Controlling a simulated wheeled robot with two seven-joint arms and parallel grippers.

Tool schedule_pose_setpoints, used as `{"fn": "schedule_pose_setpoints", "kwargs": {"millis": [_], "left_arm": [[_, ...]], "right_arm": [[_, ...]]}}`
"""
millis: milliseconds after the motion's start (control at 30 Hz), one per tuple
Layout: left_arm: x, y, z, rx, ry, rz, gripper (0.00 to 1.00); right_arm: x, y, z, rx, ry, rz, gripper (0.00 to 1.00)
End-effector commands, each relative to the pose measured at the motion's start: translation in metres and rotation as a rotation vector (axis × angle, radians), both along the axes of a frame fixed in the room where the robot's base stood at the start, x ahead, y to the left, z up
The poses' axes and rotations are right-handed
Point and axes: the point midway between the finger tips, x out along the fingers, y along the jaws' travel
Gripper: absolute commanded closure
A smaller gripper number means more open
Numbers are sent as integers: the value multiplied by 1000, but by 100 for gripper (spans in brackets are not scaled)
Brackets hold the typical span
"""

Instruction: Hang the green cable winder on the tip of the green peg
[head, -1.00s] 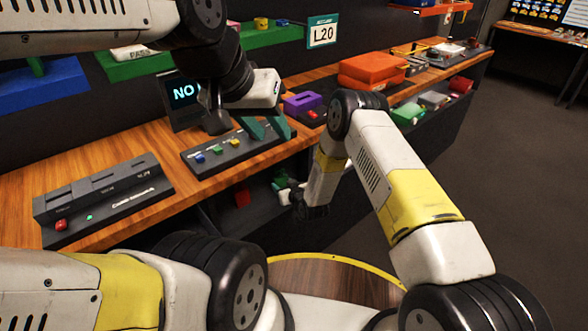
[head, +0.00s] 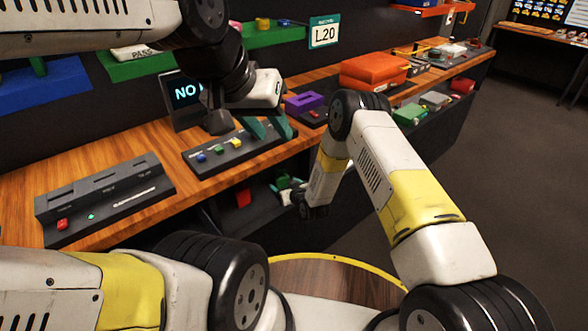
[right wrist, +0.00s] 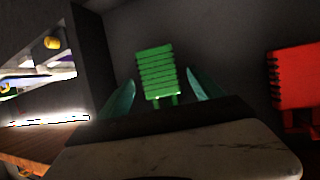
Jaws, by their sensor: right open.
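The green cable winder (right wrist: 156,70), a ribbed green block with two short prongs, shows in the right wrist view. It appears between and beyond the fingertips of my right gripper (right wrist: 160,80), which is open; I cannot tell whether they touch it. In the head view my right gripper (head: 290,186) is low by the shelf under the counter, small and partly hidden. My left gripper (head: 270,130) has its teal fingers apart above the counter, near the button panel, with nothing seen between them. A green peg (head: 38,65) stands at the blue ledge at the upper left; its tip is unclear.
A red ribbed block (right wrist: 293,78) is right of the winder in the right wrist view. The wooden counter (head: 115,150) carries a button panel (head: 222,155), a grey slotted console (head: 105,195), a dark screen (head: 185,95) and an orange box (head: 372,70). Open floor lies at right.

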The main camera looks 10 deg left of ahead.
Motion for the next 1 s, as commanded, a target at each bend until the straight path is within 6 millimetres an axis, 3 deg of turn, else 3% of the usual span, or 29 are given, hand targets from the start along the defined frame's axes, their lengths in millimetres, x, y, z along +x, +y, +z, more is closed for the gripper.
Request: {"fn": "schedule_pose_setpoints", "kwargs": {"millis": [167,500,767,867,1000], "left_arm": [[0,0,0,0,0,0,64],[0,0,0,0,0,0,64],[0,0,0,0,0,0,64],[0,0,0,0,0,0,64],[0,0,0,0,0,0,64]], "right_arm": [[-8,-6,4,-1,2,0,24],[-48,-37,25,0,2,0,24],[-56,-44,33,-1,1,-1,24],[-46,-49,49,-8,5,-11,24],[-21,-69,100,-35,36,-47,24]]}}
